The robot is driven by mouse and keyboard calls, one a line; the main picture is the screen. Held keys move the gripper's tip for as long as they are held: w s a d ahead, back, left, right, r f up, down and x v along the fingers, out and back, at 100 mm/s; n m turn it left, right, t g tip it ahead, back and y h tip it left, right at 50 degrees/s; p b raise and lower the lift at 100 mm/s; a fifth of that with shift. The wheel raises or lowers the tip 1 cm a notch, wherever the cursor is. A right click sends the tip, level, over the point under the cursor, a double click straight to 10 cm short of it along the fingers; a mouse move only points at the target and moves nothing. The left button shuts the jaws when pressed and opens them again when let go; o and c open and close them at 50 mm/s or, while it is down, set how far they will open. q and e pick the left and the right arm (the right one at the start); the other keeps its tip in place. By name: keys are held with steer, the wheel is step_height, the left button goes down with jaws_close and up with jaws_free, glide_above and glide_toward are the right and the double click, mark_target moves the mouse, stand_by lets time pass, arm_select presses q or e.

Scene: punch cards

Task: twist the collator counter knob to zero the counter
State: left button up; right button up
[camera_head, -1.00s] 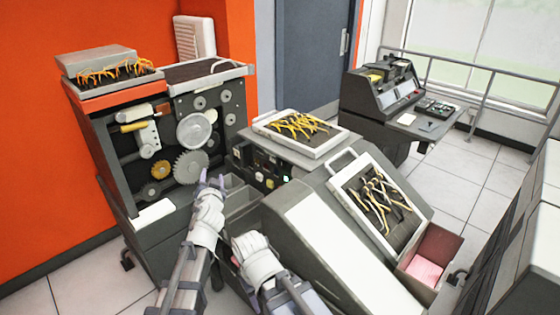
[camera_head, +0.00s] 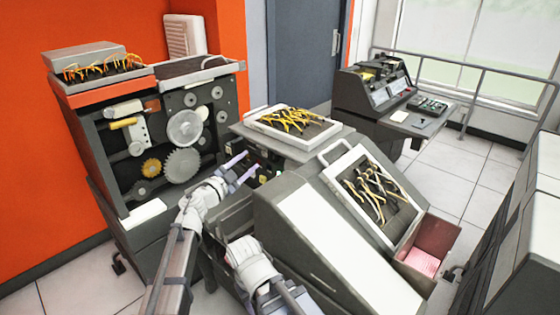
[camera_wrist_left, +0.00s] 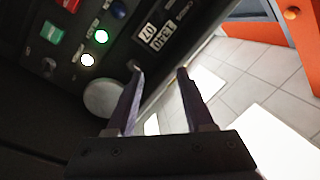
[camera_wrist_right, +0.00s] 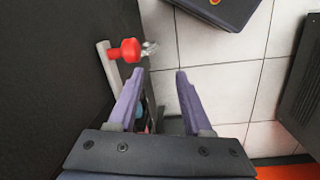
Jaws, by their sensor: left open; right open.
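The collator control panel (camera_head: 266,160) is on the front of the grey machine, mostly behind my left gripper (camera_head: 242,166) in the head view. In the left wrist view, the panel shows a counter window (camera_wrist_left: 155,38) with white digits on black, appearing turned. A small metal knob (camera_wrist_left: 135,66) is at my left gripper's (camera_wrist_left: 161,70) left fingertip; contact cannot be told. A large grey round disc (camera_wrist_left: 101,98) lies partly behind that finger. My left gripper is open with nothing between its fingers. My right gripper (camera_wrist_right: 161,72) is open and empty, low beside the machine.
Lit buttons (camera_wrist_left: 101,36), a green button (camera_wrist_left: 52,33) and a red button (camera_wrist_left: 70,5) crowd the panel. A red-knobbed lever (camera_wrist_right: 130,50) is close to my right gripper. An open geared machine (camera_head: 160,130) stands left. Wire trays (camera_head: 293,124) lie on top.

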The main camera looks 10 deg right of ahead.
mark_target(274, 159)
arm_select(q)
steer(key=shift+s+d+f+m+g+h, duration=0.35)
steer(key=shift+d+f+m+g, duration=0.2)
steer(key=shift+g, duration=0.2)
steer(key=shift+s+d+f+m+g+h, duration=0.25)
steer(key=shift+s+d+f+m+g, duration=0.25)
steer(key=shift+g, duration=0.25)
steer(key=shift+w, duration=0.15)
steer(key=shift+x, duration=4)
jaws_close()
